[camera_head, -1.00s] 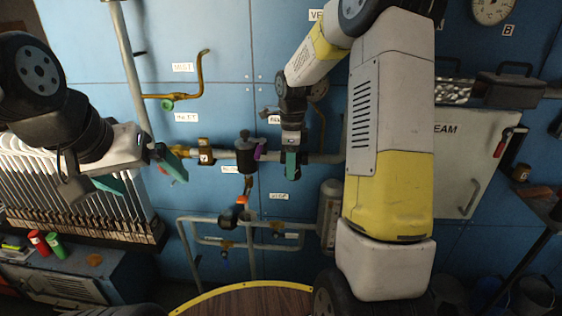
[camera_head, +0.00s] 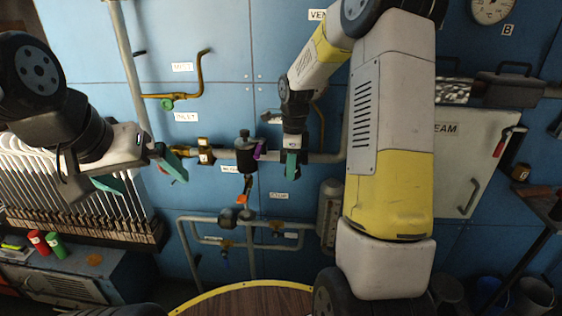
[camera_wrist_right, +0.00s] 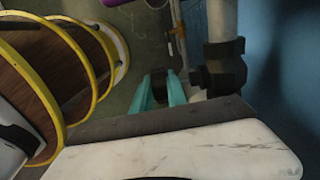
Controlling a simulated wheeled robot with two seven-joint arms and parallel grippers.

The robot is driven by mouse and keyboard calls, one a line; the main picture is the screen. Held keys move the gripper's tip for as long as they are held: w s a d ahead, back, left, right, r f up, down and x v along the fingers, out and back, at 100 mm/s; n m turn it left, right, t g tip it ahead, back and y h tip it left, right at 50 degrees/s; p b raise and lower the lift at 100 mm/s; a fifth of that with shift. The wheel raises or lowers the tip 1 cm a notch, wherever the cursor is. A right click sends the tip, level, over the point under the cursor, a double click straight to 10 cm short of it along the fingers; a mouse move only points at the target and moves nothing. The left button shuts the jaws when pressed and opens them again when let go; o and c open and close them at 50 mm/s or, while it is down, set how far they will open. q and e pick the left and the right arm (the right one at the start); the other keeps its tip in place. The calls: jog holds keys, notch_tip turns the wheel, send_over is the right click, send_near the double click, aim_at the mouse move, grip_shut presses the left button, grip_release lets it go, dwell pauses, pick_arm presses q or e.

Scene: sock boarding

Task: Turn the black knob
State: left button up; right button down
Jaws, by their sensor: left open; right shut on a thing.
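My right gripper (camera_head: 291,165) points down in front of the pipe on the blue wall panel, just right of a black cylindrical fitting (camera_head: 245,156). In the right wrist view its teal fingers (camera_wrist_right: 160,92) are shut on a dark thing (camera_wrist_right: 158,80), which looks like the black knob. The fingers and arm hide most of the knob, and its turn angle cannot be told. My left gripper (camera_head: 140,174) is open and empty at the left, in front of the wall pipes and apart from them.
A brass valve (camera_head: 205,152) is on the same pipe. A lower pipe frame (camera_head: 205,242) stands below. A round wooden table (camera_head: 245,302) is at the front.

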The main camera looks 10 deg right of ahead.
jog(key=shift+d, duration=0.1)
jog(key=y, duration=0.2)
jog(key=t+y, duration=0.1)
jog(key=y, duration=0.1)
jog(key=shift+d, duration=0.4)
jog(key=y, duration=0.1)
jog(key=t+y, duration=0.1)
jog(key=y, duration=0.3)
jog(key=shift+s+d+f+t, duration=0.1)
jog(key=shift+s+d+t, duration=0.05)
jog(key=shift+d+t, duration=0.15)
jog(key=y, duration=0.2)
jog(key=t+y, duration=0.1)
jog(key=y, duration=0.1)
jog(key=shift+d+f+y, duration=0.2)
jog(key=shift+y, duration=0.1)
jog(key=shift+s+d+f+t+y, duration=0.15)
jog(key=shift+t+y, duration=0.25)
jog(key=shift+y, duration=0.8)
jog(key=shift+w+f+t+y, duration=0.1)
jog(key=shift+t+y, duration=0.3)
jog(key=shift+y, duration=0.8)
jog(key=c, duration=1.3)
grip_release()
jog(key=shift+s, duration=0.1)
